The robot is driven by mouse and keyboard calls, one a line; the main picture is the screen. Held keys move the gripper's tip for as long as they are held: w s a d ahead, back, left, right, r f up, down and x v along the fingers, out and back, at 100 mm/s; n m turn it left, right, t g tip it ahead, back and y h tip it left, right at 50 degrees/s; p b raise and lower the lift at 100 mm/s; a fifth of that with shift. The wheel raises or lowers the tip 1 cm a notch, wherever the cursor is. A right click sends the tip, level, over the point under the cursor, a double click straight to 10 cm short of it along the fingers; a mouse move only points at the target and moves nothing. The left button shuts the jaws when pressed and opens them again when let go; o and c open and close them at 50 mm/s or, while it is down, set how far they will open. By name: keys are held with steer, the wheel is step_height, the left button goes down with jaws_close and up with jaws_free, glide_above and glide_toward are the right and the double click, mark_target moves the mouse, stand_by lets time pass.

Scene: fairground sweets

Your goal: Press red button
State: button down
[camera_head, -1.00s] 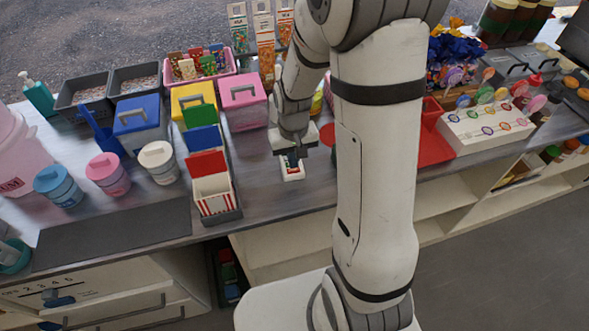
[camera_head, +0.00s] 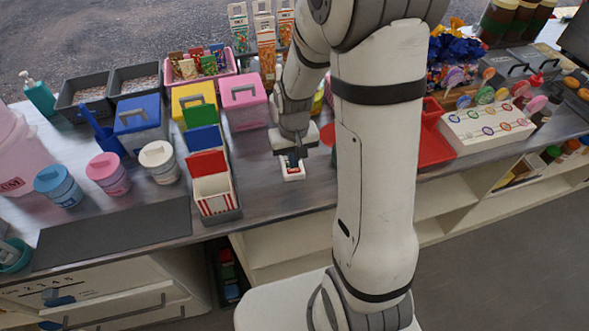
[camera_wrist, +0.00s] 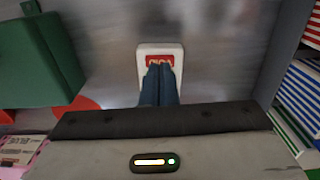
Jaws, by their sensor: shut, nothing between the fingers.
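The red button (camera_wrist: 153,60) sits on a small white box that lies on the grey counter. In the wrist view its red face with pale lettering shows just beyond my fingertips, which cover part of it. My gripper (camera_wrist: 160,70) is shut and empty, its blue fingers side by side over the button. In the head view the white button box (camera_head: 292,174) shows below my gripper (camera_head: 291,160), near the counter's front edge. I cannot tell whether the fingertips touch the button.
Striped boxes with red, blue and green lids (camera_head: 213,192) stand close to the left. A pink bin (camera_head: 244,103) is behind. A red tray (camera_head: 434,148) lies to the right, past my arm. The counter (camera_head: 260,192) is clear around the button box.

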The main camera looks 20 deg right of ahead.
steer(key=shift+f+b, duration=0.75)
steer(key=shift+f, duration=0.2)
stand_by(0.4)
steer(key=shift+r, duration=0.1)
step_height(320, 180, up, 8)
steer(key=p, duration=0.5)
steer(key=shift+p, duration=0.4)
